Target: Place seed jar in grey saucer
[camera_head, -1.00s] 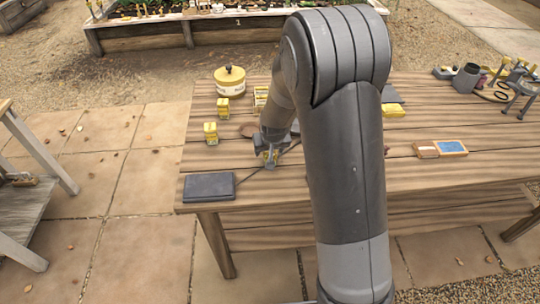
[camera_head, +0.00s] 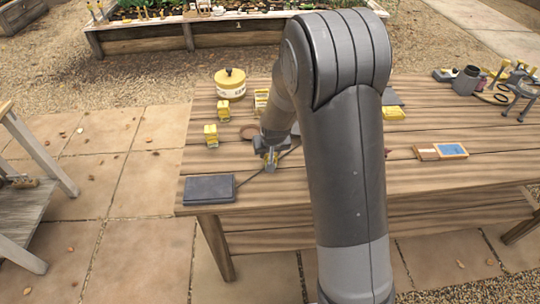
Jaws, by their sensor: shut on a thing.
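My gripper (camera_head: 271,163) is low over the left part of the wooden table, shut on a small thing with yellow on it. This looks like the seed jar (camera_head: 270,157), mostly hidden by the fingers. I cannot tell whether it touches the table. I cannot make out the grey saucer for certain. A grey patch (camera_head: 295,128) shows between my wrist and my arm, and most of whatever it belongs to is hidden.
A dark grey slab (camera_head: 208,188) lies at the table's front left corner. Small yellow items (camera_head: 211,136), a brown disc (camera_head: 249,132) and a yellow-lidded tin (camera_head: 230,84) stand behind. A framed blue pad (camera_head: 452,149) lies right. The right front of the table is clear.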

